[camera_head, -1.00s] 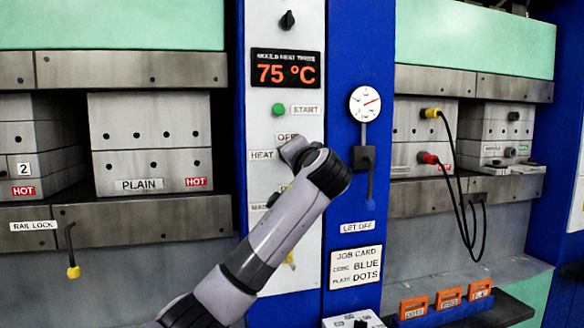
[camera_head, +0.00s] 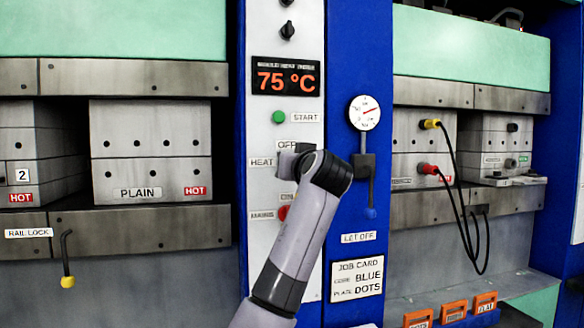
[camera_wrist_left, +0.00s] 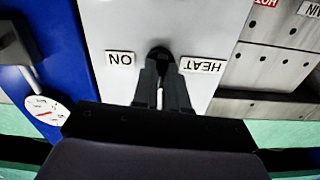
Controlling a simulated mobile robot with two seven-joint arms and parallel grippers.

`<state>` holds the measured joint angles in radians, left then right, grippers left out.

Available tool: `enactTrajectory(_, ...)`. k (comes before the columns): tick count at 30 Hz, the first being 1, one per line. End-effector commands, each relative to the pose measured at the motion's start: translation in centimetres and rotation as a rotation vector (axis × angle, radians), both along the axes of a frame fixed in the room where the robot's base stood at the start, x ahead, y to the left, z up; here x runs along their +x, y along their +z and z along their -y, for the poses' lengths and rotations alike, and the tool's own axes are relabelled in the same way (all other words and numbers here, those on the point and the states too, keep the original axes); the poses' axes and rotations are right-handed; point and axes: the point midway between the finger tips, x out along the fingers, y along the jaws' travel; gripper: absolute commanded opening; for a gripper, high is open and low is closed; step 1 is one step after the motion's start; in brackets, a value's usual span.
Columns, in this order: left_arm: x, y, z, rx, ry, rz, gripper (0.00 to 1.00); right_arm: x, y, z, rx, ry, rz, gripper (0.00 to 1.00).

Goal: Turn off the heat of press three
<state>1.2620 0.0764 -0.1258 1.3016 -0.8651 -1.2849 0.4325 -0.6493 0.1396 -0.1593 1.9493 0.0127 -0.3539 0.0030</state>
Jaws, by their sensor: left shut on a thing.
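The narrow white panel (camera_head: 285,240) of press three carries a display (camera_head: 286,77) reading 75 °C. A HEAT label (camera_head: 262,162) and an OFF label (camera_head: 295,146) show beside my left gripper (camera_head: 292,160). My arm hides most of the heat switch in the head view. In the left wrist view, which is upside down, my left gripper (camera_wrist_left: 163,88) is shut on the black heat switch (camera_wrist_left: 161,53), between the ON label (camera_wrist_left: 120,58) and the HEAT label (camera_wrist_left: 203,65). The exact switch setting cannot be told. My right gripper is not in view.
A green START button (camera_head: 278,117) and black knobs (camera_head: 287,30) sit above. A lever with a blue tip (camera_head: 370,213) hangs close on the right. Presses marked HOT (camera_head: 196,191) stand to the left.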

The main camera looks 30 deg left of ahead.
Motion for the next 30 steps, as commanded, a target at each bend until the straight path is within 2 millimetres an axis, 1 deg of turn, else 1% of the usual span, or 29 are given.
enactTrajectory(9,0.03,-0.07,0.09,-0.067,-0.002,0.075,0.0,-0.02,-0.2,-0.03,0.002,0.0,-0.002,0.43)
enactTrajectory(24,0.01,-0.02,0.08,-0.076,-0.002,0.087,0.0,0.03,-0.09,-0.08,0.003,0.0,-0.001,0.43)
enactTrajectory(25,0.01,-0.02,0.08,-0.076,-0.002,0.087,0.22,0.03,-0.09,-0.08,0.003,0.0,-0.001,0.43)
enactTrajectory(26,0.01,-0.01,0.08,-0.076,-0.002,0.087,0.32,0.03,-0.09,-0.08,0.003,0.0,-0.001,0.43)
enactTrajectory(27,0.01,0.0,0.06,-0.076,-0.002,0.087,0.38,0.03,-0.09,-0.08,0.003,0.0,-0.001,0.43)
enactTrajectory(30,0.0,0.01,0.04,-0.075,-0.001,0.086,0.38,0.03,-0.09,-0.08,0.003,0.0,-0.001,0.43)
